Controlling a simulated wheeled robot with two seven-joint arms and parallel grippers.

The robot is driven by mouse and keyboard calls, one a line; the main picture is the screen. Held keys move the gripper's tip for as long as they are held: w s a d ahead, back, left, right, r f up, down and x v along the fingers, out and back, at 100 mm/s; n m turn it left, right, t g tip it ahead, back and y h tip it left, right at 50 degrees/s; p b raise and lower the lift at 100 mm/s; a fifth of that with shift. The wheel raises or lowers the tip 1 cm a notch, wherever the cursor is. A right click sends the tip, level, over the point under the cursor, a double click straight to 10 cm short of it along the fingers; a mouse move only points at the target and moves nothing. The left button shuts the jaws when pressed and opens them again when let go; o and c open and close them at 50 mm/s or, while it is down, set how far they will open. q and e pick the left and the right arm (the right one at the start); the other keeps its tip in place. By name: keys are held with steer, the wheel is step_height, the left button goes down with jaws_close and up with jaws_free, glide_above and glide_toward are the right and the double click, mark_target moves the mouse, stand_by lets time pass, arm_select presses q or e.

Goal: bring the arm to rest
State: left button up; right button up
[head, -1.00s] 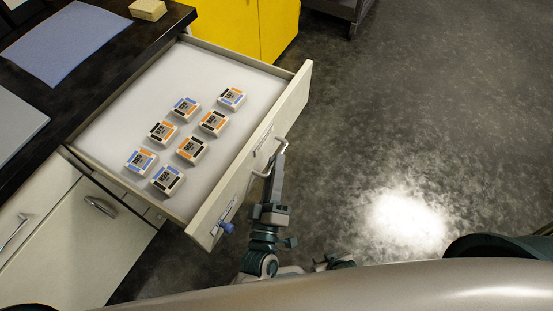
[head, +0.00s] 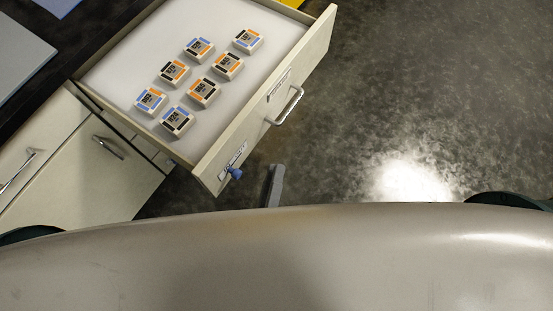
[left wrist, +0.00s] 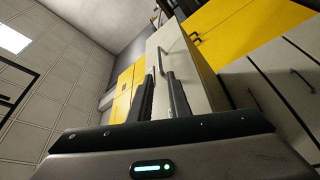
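My left gripper shows in the head view only as a grey finger piece (head: 275,185) below the drawer handle, apart from it. The rest is hidden behind my body. In the left wrist view its two fingers (left wrist: 161,78) stand apart with nothing held between them. The pale drawer (head: 262,108) is pulled out. Its metal handle (head: 287,106) is free of the gripper. The handle also shows beyond the fingertips in the left wrist view (left wrist: 160,60). My right gripper is not in view.
Several small labelled boxes (head: 203,92) lie in the open drawer. Closed cabinets (head: 100,175) stand at the left. The dark floor (head: 430,90) to the right is clear.

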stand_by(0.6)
